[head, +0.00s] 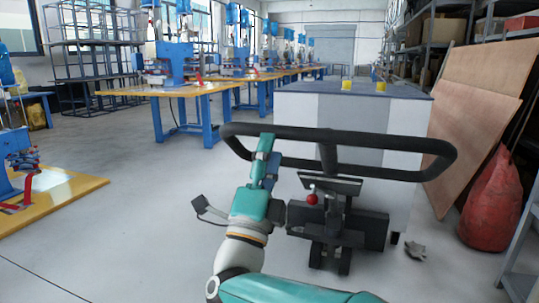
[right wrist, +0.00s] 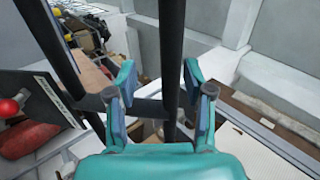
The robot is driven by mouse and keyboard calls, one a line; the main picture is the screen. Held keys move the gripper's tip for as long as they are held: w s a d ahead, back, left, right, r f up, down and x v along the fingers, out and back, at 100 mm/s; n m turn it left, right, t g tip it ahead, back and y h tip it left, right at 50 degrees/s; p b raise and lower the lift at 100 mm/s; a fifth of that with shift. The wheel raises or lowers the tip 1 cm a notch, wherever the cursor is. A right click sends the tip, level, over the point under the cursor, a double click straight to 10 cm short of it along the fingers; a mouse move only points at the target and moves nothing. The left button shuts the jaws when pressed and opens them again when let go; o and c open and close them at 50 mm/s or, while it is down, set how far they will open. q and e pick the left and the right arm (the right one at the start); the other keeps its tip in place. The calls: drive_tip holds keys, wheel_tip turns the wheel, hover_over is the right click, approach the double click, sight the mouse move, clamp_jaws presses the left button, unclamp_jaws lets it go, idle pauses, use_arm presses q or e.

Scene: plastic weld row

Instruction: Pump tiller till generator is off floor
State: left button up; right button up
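The tiller's black loop handle (head: 400,140) stands upright in front of me. Its base carries a red knob (head: 312,199) and black wheels. Behind it is a large pale grey cabinet, apparently the generator (head: 400,115), with yellow caps on top; the tiller hides much of its lower front, so I cannot tell its floor clearance. My right gripper (head: 266,150) is at the left part of the loop. In the right wrist view the black bar (right wrist: 172,60) passes between the fingers of my right gripper (right wrist: 158,85), with a visible gap on the left. My left gripper is out of view.
A red sack (head: 492,205) and leaning wooden boards (head: 480,100) stand at the right beside shelves. Yellow-topped work tables (head: 185,90) with blue machines line the left. A small grey scrap (head: 415,250) lies near the cabinet. The floor at left centre is clear.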

drive_tip(key=shift+r, duration=0.1)
drive_tip(key=shift+s, duration=0.15)
drive_tip(key=v, duration=0.7)
drive_tip(key=shift+f, duration=0.3)
